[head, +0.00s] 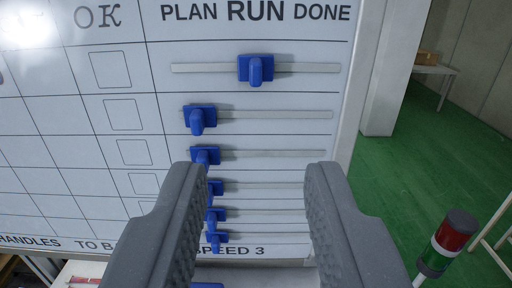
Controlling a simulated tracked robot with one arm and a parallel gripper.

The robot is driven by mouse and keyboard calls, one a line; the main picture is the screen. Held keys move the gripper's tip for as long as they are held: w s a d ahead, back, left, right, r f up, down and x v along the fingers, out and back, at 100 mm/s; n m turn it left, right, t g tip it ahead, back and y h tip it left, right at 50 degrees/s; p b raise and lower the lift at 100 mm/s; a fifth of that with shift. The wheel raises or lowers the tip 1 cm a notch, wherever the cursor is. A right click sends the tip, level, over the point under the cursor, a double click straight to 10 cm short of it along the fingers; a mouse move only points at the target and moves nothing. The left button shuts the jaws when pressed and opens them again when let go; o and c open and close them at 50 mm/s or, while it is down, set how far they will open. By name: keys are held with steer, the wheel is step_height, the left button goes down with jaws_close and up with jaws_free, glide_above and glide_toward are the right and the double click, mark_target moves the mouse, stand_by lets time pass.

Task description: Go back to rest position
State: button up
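My gripper (255,190) is in the lower middle of the head view, its two grey fingers apart with nothing held between them. Beyond it stands a white board (60,130) with printed rows, boxes and the words PLAN, RUN and DONE. The top blue slider handle (256,69) sits under RUN, midway on its grey rail. The second blue handle (199,118) and the several lower ones sit towards the left, under PLAN. The left finger partly hides some lower handles. I cannot tell whether the fingers touch the board.
A red, white and green signal light (447,242) stands at the lower right. Behind it is open green floor (420,160). A white pillar (393,70) stands right of the board. A table (437,70) with a brown box (427,57) is at the back right.

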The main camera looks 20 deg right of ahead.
steer(key=s+a+f+n+y+b, duration=0.1)
steer(key=s+a+f+y+b, duration=0.1)
steer(key=s+f+b, duration=0.1)
steer(key=s+a+f+n+y+b, duration=0.1)
steer(key=s+f+n+y+b, duration=0.1)
steer(key=s+f, duration=0.4)
steer(key=s+a+f+n+g+y+b, duration=0.1)
steer(key=s+a+f+y+b, duration=0.1)
steer(key=s+f, duration=0.3)
steer(key=shift+s+a+y+b, duration=0.35)
steer(key=shift+s+y+b, duration=0.05)
steer(key=shift+s+b, duration=0.5)
